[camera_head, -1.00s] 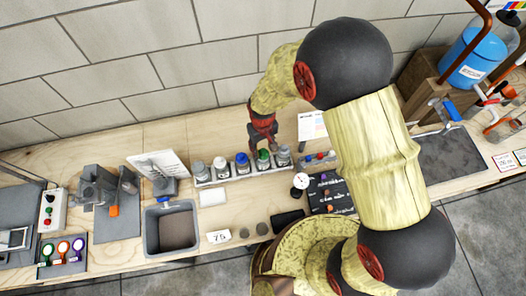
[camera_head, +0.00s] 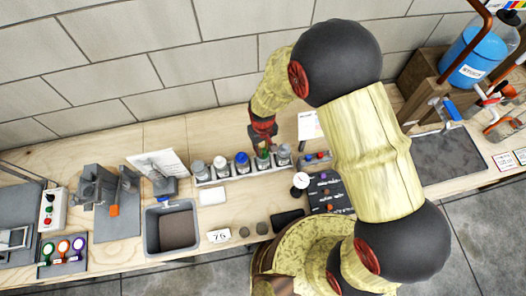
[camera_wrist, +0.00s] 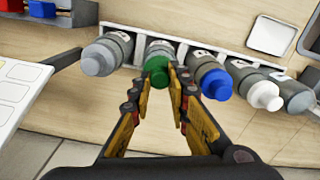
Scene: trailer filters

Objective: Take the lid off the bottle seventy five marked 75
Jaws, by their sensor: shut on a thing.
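A row of bottles stands in a white rack (camera_head: 239,176) on the bench. The bottle with the green lid (camera_wrist: 156,68) is between a grey-lidded bottle (camera_wrist: 105,53) and a blue-lidded bottle (camera_wrist: 214,82) in the wrist view. My gripper (camera_wrist: 160,78) is shut on the green lid, with one finger on each side of it. In the head view my gripper (camera_head: 262,139) comes down on that bottle from above. I cannot read the bottle labels. A small white card (camera_head: 219,236) marked 75 stands on the bench in front of the rack.
White-lidded (camera_wrist: 265,95) and grey bottles (camera_wrist: 294,94) stand close by in the same rack. A grey bin (camera_head: 172,204) is at left and a dark board (camera_head: 329,192) at right. A white dish (camera_head: 212,196) lies before the rack. The wall is close behind.

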